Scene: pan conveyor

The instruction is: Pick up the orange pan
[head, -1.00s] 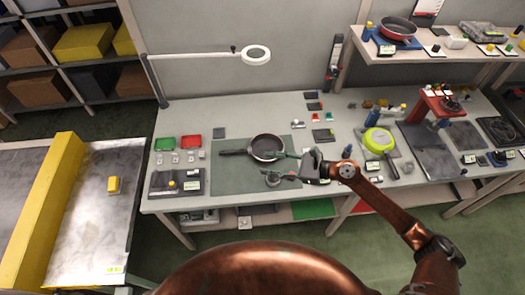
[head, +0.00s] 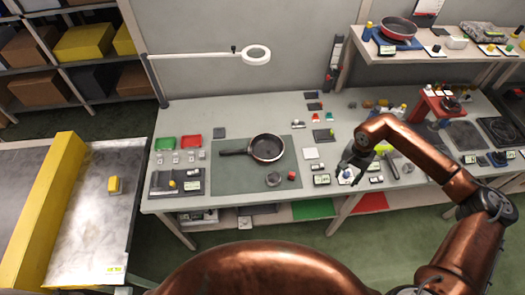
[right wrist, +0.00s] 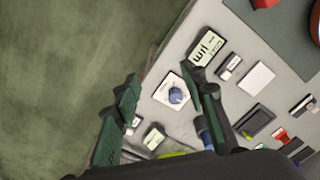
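No pan looks clearly orange. A dark pan (head: 268,148) with a reddish rim lies on the green mat (head: 232,178), its black handle pointing left. Its reddish edge also shows at the right of the right wrist view (right wrist: 316,28). A red pan (head: 398,29) sits on the raised shelf at the back right. A yellow-green pan (head: 386,146) is mostly hidden behind my right arm. My right gripper (head: 350,174) is near the table's front edge, right of the mat. In the right wrist view its fingers (right wrist: 165,92) are apart with nothing held. My left gripper is out of view.
A small white plate with a blue knob (right wrist: 175,95) lies below my right fingers. A red cube (head: 292,175) and a grey round part (head: 273,179) lie on the mat's front. A lamp arm (head: 195,55) reaches over the table's back left.

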